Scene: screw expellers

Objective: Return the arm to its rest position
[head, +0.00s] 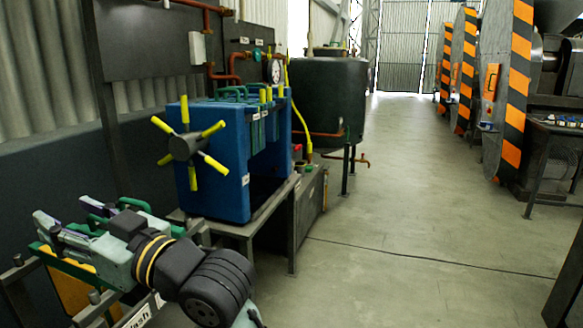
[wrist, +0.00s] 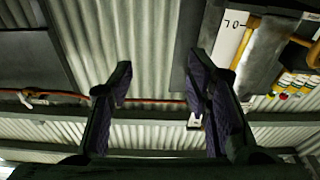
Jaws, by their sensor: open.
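My gripper (head: 62,229) is at the lower left of the head view, at the end of my arm, with its fingers pointing left. The wrist view shows the two dark fingers with purple pads (wrist: 161,90) spread wide apart. Nothing is held between them; only the corrugated wall (wrist: 150,45) shows behind the gap. In the head view my arm covers part of the bench below, so contact with the things there cannot be told.
A blue press (head: 225,198) with a yellow-spoked handwheel stands just behind my gripper on a metal table. A dark tank (head: 325,95) stands farther back. Striped orange-and-black guards (head: 516,90) line the right side. The floor aisle (head: 400,190) between is clear.

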